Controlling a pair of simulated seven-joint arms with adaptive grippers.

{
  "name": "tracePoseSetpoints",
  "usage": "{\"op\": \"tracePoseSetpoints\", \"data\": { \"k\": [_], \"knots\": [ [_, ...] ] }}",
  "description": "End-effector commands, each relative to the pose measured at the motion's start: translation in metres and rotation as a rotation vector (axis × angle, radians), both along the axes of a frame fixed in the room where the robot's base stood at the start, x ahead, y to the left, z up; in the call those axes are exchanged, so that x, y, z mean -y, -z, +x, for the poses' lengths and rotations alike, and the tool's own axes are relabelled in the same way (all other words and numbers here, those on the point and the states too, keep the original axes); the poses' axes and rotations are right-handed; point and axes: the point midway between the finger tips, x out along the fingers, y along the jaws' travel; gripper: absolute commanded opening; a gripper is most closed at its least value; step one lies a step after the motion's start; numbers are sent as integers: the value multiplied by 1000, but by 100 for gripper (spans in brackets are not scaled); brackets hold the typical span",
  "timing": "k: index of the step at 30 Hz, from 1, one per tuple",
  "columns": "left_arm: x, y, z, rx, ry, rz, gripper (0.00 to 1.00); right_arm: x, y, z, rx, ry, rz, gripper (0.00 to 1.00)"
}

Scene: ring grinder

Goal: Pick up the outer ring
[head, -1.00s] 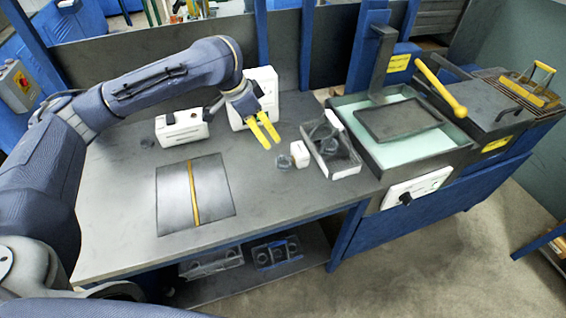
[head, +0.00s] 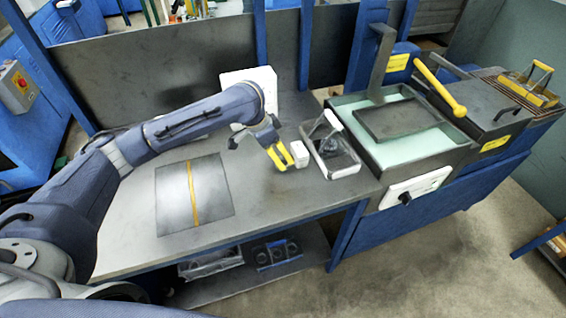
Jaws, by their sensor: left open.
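My left gripper (head: 281,157), with yellow fingers, is open and low over the table, just left of a small white block (head: 299,153). The dark ring-like part that stood left of this block is now hidden behind my fingers, so I cannot tell whether they are around it or touching it. Another dark round part (head: 327,147) lies in the open metal tray (head: 345,172) right of the block. I cannot tell which of the two is the outer ring. My right gripper is not in view.
A grey plate with a yellow strip (head: 193,195) lies on the table (head: 135,235), with clear surface around it. A white panel (head: 265,80) stands behind my left arm. A basin of pale liquid (head: 433,148) with a yellow handle (head: 440,85) is at the right.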

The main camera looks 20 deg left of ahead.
Motion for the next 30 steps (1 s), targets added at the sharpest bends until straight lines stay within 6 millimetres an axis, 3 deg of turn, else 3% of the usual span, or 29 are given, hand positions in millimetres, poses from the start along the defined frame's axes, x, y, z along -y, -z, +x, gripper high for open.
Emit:
{"op": "tracePoseSetpoints", "data": {
  "k": [12, 23, 30],
  "knots": [
    [11, 43, 9, -4, -2, -2, 72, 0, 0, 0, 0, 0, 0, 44],
    [12, 47, 11, -1, -1, -1, 72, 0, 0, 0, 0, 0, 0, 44],
    [12, 47, 11, -1, -1, -1, 47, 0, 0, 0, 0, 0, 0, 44]
  ]
}}
